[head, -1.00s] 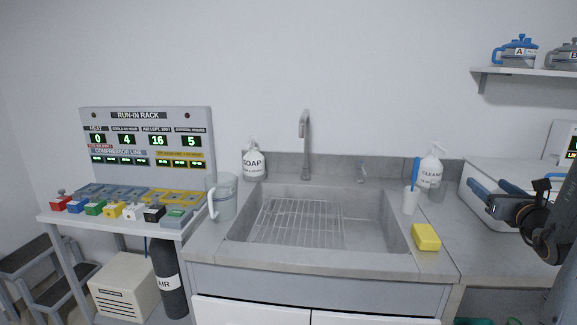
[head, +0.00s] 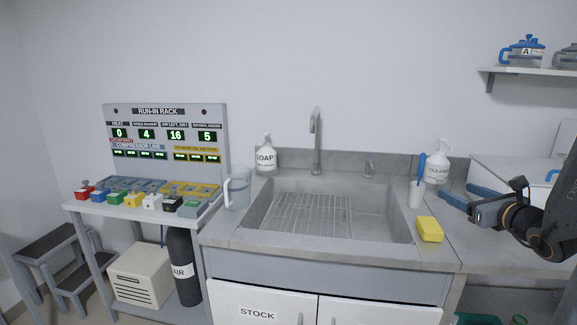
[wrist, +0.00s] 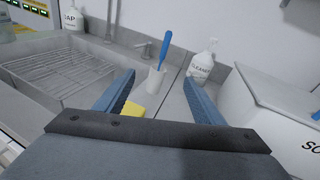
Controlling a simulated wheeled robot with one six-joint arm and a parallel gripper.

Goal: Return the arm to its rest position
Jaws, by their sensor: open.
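My gripper (head: 455,197) is at the right of the head view, held over the counter to the right of the sink, with its blue fingers pointing left. In the wrist view my gripper (wrist: 160,95) shows two blue fingers spread apart with nothing between them. Beyond the fingers stand a white cup with a blue-handled brush (wrist: 157,70) and a white cleaner bottle (wrist: 202,65). A yellow sponge (wrist: 133,109) shows partly behind the left finger. My arm reaches in from the right edge of the head view.
The sink (head: 400,225) holds a wire rack (head: 310,214). A clear jug (head: 237,188) and soap bottle (head: 265,155) stand left of it. The run-in rack (head: 215,150) is at the left. A white box (head: 500,172) is behind my arm. A shelf (head: 530,71) holds jugs above.

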